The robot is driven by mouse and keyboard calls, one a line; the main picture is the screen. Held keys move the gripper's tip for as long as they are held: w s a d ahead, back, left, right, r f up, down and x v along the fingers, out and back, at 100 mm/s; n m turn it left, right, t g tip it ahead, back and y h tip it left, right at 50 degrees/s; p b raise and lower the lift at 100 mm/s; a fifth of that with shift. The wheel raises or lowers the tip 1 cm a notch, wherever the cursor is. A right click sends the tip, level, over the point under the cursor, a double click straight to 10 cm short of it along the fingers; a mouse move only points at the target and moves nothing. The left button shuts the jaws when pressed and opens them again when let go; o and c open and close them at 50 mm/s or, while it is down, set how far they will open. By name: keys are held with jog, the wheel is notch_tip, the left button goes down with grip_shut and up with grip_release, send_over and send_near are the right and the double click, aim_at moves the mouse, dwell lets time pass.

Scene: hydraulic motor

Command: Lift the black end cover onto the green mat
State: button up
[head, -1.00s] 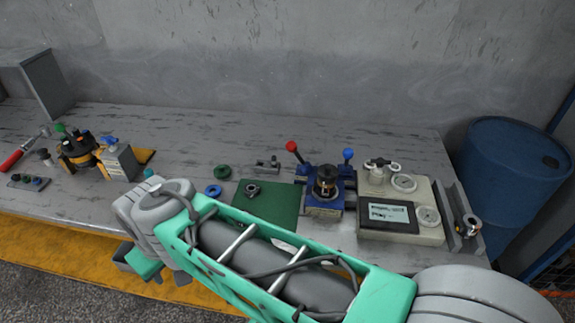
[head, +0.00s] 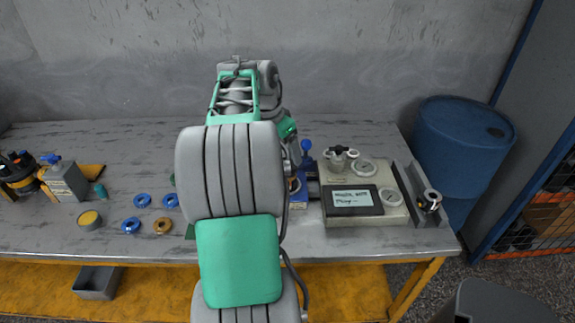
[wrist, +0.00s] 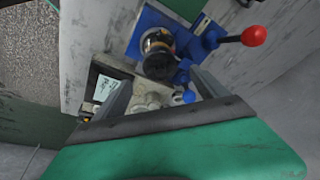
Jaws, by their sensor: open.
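The black end cover (wrist: 158,64) appears as the dark round top of the motor part held in the blue vise (wrist: 147,26) in the wrist view. In the head view my arm hides it, and only part of the vise (head: 298,192) shows. My gripper (wrist: 160,88) is open, its two grey fingers apart with nothing held between them. The cover lies beyond the fingertips, apart from them. The green mat (wrist: 186,7) shows at the wrist view's top edge, beside the vise. In the head view it is mostly hidden behind my arm.
The vise has a red-knobbed lever (wrist: 254,37) and a blue-knobbed lever (head: 306,145). A pale tray with a label screen (head: 352,199) stands right of it. Blue rings (head: 142,200) and a brass ring (head: 162,226) lie left. A blue barrel (head: 464,150) stands beyond the table.

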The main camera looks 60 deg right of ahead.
aim_at(287, 159)
jog(key=x, duration=0.4)
jog(key=shift+f, duration=0.25)
jog(key=shift+c, duration=0.2)
jog(key=shift+w+r, duration=0.1)
jog(key=c, duration=1.8)
jog(key=shift+o, duration=0.2)
